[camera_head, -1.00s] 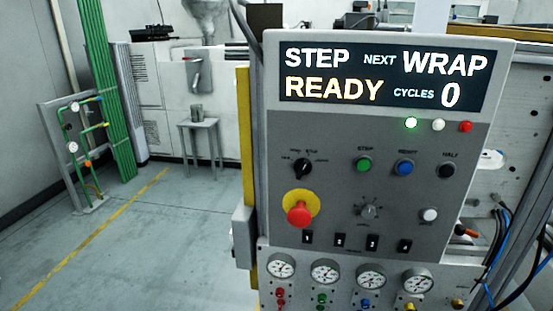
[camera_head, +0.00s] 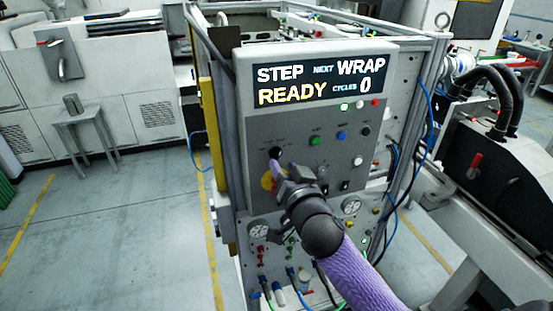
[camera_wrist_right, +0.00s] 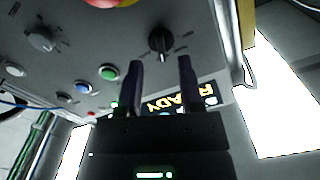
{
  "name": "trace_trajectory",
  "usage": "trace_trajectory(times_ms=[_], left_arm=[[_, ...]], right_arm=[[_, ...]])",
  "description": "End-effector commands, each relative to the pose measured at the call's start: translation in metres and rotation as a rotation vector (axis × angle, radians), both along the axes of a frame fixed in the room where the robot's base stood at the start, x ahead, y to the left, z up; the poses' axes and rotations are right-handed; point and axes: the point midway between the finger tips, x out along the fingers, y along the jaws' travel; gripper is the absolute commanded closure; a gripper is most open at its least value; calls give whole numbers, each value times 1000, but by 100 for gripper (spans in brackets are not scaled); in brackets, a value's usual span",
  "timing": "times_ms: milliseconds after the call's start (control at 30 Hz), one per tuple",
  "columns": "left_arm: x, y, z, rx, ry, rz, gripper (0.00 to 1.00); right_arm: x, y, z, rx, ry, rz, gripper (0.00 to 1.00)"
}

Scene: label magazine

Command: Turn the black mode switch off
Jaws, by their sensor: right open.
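The black mode switch (camera_head: 276,152) is a round knob on the upper left of the grey control panel (camera_head: 340,170). It also shows in the right wrist view (camera_wrist_right: 160,40), with a pale pointer mark and small labels too blurred to read. My right gripper (camera_head: 277,168) is in front of the panel, just below the switch in the head view. In the right wrist view its two fingers (camera_wrist_right: 160,70) are apart and empty, with the switch beyond the gap between the tips. I cannot tell whether they touch it. My left gripper is out of view.
The red emergency button on its yellow base (camera_head: 267,180) is close below the switch, partly hidden by my right gripper. Green (camera_head: 315,140) and blue (camera_head: 341,135) buttons are to the right. The lit display (camera_head: 320,80) above reads STEP, NEXT WRAP, READY, CYCLES 0.

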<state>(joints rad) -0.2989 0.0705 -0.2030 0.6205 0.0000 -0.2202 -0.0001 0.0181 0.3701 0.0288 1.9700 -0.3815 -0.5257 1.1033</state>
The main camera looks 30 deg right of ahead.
Motion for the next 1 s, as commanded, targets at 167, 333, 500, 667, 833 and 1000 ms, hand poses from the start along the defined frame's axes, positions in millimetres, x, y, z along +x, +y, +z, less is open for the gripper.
trace_trajectory(times_ms=[167,333,500,667,833,1000], left_arm=[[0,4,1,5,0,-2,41],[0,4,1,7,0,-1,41],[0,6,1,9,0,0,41],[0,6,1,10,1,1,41],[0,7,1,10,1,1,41],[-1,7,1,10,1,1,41]], right_arm=[[25,-6,0,0,1,-1,53],[30,-7,0,-1,2,1,53],[30,-7,-1,-1,2,1,57],[30,-7,-1,-1,2,1,91],[30,-7,-1,-1,2,1,100],[29,-7,-1,-2,2,1,100]])
